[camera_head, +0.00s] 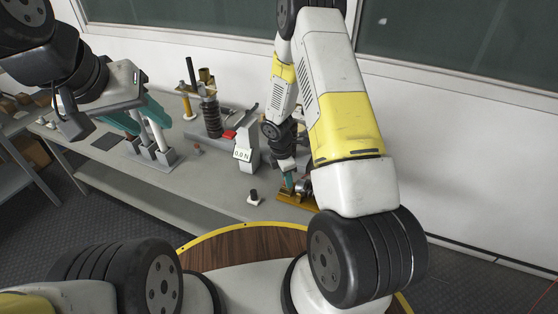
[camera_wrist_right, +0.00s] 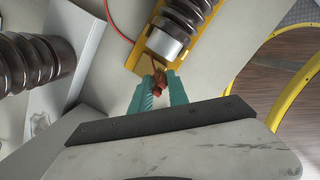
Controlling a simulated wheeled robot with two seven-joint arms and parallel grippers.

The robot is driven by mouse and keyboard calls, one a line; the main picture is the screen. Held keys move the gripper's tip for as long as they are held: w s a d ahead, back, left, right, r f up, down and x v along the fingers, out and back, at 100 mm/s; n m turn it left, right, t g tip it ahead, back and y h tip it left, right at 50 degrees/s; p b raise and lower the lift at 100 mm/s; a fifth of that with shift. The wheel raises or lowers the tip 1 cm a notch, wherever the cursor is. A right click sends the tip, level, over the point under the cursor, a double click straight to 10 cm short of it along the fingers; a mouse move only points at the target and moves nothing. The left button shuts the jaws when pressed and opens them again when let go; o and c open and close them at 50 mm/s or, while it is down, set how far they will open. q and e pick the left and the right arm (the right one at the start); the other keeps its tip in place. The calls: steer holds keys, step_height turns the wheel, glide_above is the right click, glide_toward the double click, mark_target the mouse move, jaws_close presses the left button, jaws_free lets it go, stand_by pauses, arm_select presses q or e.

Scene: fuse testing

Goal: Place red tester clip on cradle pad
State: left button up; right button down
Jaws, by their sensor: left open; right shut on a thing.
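My right gripper (camera_wrist_right: 158,86) is shut on the red tester clip (camera_wrist_right: 159,81), a small red-brown piece between its teal fingertips in the right wrist view. The clip is right by the near end of the yellow cradle (camera_wrist_right: 139,58); whether it touches the pad there I cannot tell. A dark ribbed fuse with a metal end cap (camera_wrist_right: 165,45) lies in the cradle. In the head view my right gripper (camera_head: 288,184) points down at the cradle (camera_head: 296,201), and the arm partly hides the cradle. My left gripper (camera_head: 143,115) is open, above the bench at left.
A rack with white upright posts (camera_head: 150,154) stands below my left gripper. A dark ribbed insulator stack (camera_head: 211,117) and a grey tester with a "0.0 N" display (camera_head: 242,154) stand mid-bench. A small black knob (camera_head: 254,196) sits near the front edge. A red wire (camera_wrist_right: 113,22) runs beside the cradle.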

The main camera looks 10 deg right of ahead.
steer(key=shift+w+d+f, duration=0.1)
steer(key=shift+w+d, duration=0.05)
steer(key=shift+w, duration=0.4)
steer(key=shift+w+d, duration=0.15)
steer(key=shift+w, duration=0.35)
steer(key=shift+w+f, duration=0.2)
steer(key=shift+f, duration=1.6)
steer(key=c, duration=1.3)
jaws_free()
steer(key=shift+f, duration=0.1)
